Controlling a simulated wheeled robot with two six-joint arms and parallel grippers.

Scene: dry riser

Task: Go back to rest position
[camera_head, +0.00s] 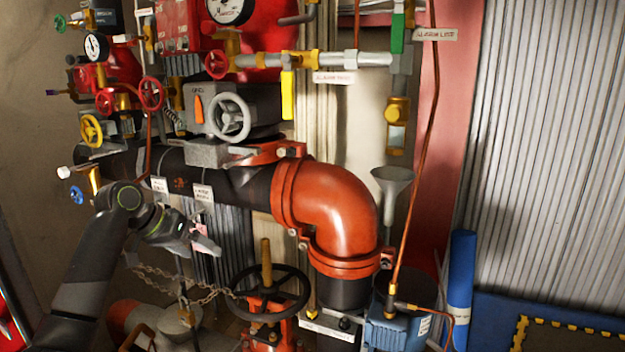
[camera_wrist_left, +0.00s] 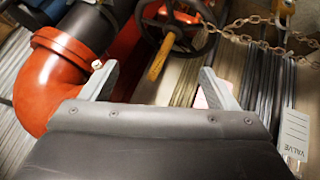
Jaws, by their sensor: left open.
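My left arm comes in from the lower left of the head view. My right gripper is in neither view.
In the head view the red elbow (camera_head: 335,205), a black handwheel (camera_head: 268,293) and a hanging chain (camera_head: 175,278) are close to the gripper. A grey handwheel (camera_head: 230,117) and gauges are above. A blue roll (camera_head: 460,285) and corrugated wall stand at right.

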